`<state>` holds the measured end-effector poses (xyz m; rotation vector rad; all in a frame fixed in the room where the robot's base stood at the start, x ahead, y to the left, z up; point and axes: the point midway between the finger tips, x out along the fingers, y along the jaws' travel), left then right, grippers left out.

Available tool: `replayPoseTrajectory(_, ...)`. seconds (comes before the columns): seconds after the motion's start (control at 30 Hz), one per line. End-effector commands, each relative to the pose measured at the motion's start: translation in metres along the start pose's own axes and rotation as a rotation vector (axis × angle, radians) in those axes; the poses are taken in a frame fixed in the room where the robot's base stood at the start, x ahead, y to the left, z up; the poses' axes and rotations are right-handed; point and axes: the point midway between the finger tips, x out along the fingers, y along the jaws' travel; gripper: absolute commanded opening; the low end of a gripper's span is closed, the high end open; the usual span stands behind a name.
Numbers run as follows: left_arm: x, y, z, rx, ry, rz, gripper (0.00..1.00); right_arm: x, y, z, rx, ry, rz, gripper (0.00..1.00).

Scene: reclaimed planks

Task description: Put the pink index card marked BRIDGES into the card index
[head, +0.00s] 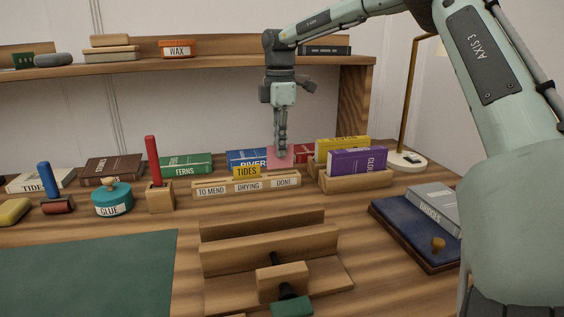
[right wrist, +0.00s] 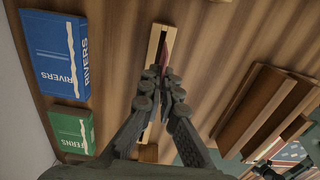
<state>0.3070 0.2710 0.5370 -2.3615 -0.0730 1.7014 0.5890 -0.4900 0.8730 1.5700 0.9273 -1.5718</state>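The card index appears to be the low wooden rack (head: 222,188), labelled TO MEND, DRYING and DONE; it also shows in the right wrist view (right wrist: 153,47). I cannot tell whether the card's lower edge is inside the slot. My left gripper is not in view.
Blue RIVERS (head: 240,158) and green FERNS (head: 186,164) books lie behind the rack. A wooden holder (head: 362,182) with yellow and purple upright books stands close on the right. A red-handled tool in a block (head: 153,165) is left. A stepped wooden stand (head: 270,235) is in front.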

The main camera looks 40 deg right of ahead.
Motion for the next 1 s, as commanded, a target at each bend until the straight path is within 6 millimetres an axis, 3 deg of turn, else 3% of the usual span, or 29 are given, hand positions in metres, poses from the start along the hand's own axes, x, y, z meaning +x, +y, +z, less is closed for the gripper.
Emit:
replayPoseTrajectory(0.17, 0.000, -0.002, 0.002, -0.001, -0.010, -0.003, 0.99, 0.008, 0.003, 0.007, -0.001, 0.001, 0.000, 0.00)
replayPoseTrajectory(0.43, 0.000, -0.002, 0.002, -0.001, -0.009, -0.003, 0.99, 0.043, 0.003, 0.007, -0.001, 0.000, -0.001, 0.00)
replayPoseTrajectory(1.0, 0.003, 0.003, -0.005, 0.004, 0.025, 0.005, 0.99, 0.047, 0.003, 0.006, -0.001, 0.000, 0.001, 0.00)
